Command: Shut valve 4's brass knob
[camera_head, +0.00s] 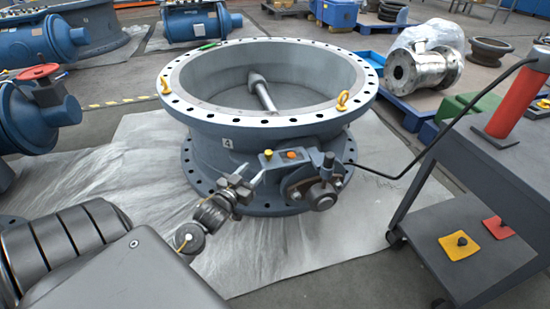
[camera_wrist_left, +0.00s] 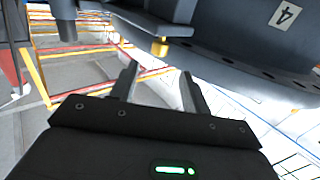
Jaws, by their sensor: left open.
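Valve 4 (camera_head: 205,150) is a large grey flanged ring standing on a pale sheet, with a "4" label that also shows in the left wrist view (camera_wrist_left: 285,14). Its brass knob (camera_head: 268,154) sits on a grey bracket at the front, left of an orange cap (camera_head: 291,154). In the left wrist view the brass knob (camera_wrist_left: 159,47) is ahead of the fingers. My left gripper (camera_head: 250,174) is open and empty, just in front of and below the knob. The fingers (camera_wrist_left: 160,72) point toward it, apart from it. My right gripper is not in view.
A grey cart (camera_head: 480,215) with a red cylinder (camera_head: 515,98) stands at right. A black hose (camera_head: 420,155) runs from it toward the valve. Blue valves (camera_head: 35,110) stand at left. A gearbox (camera_head: 320,190) juts out right of the knob. The front sheet is clear.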

